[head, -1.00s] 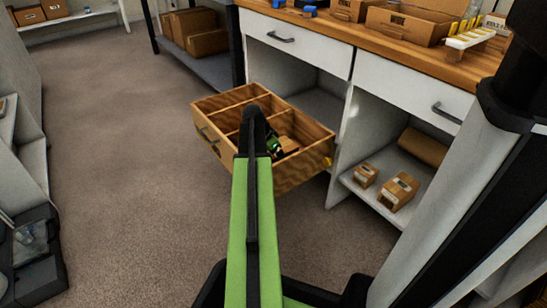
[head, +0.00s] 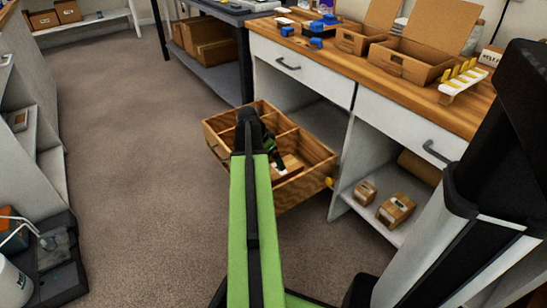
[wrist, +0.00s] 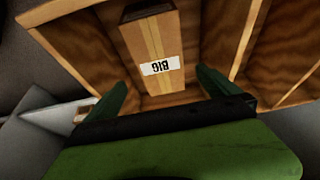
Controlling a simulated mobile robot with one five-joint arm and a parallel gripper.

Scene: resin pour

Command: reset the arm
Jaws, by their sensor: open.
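My arm reaches out over an open wooden drawer (head: 228,165) with divided compartments. My gripper (wrist: 162,82) is open, its two green fingers spread apart. In the head view, the gripper (head: 273,153) is small, dark and partly hidden at the drawer, below the end of my green arm link.
A workbench (head: 365,72) stands behind the drawer, with open cardboard boxes (head: 410,62), blue items and a yellow-pegged rack (head: 463,78) on top. Small boxes (head: 396,210) sit on its lower shelf. Clear carpet (head: 130,150) lies to the left.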

